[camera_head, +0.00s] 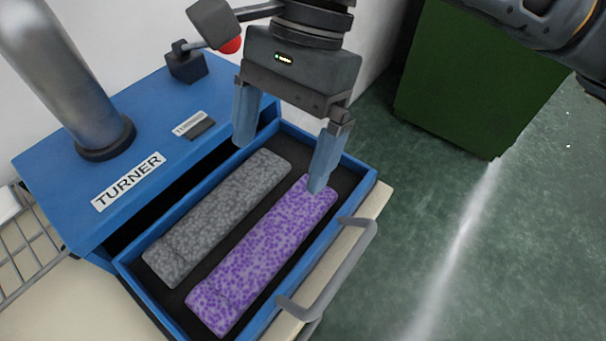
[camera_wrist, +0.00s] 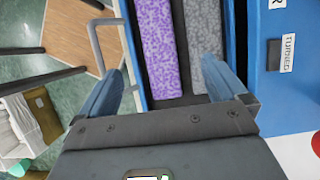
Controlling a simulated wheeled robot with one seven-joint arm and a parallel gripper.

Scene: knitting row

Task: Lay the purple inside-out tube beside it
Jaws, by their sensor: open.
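The purple speckled tube (camera_head: 260,258) lies flat in the open blue drawer (camera_head: 354,172) of the machine labelled TURNER. A grey speckled tube (camera_head: 216,218) lies beside it on the left, roughly parallel, with a narrow dark gap between them. My gripper (camera_head: 279,164) is open and empty above the far end of the drawer, its blue fingers spread. One finger overlaps the purple tube's far end in the head view; I cannot tell whether it touches. In the wrist view the purple tube (camera_wrist: 160,48) and grey tube (camera_wrist: 203,45) show beyond the open fingers.
The blue TURNER machine (camera_head: 75,215) stands at the left with a thick metal pipe (camera_head: 65,75) on top. The drawer has a grey handle (camera_head: 330,275) at its front. A dark green cabinet (camera_head: 475,85) stands at the back right, with open green floor (camera_head: 420,230) in front.

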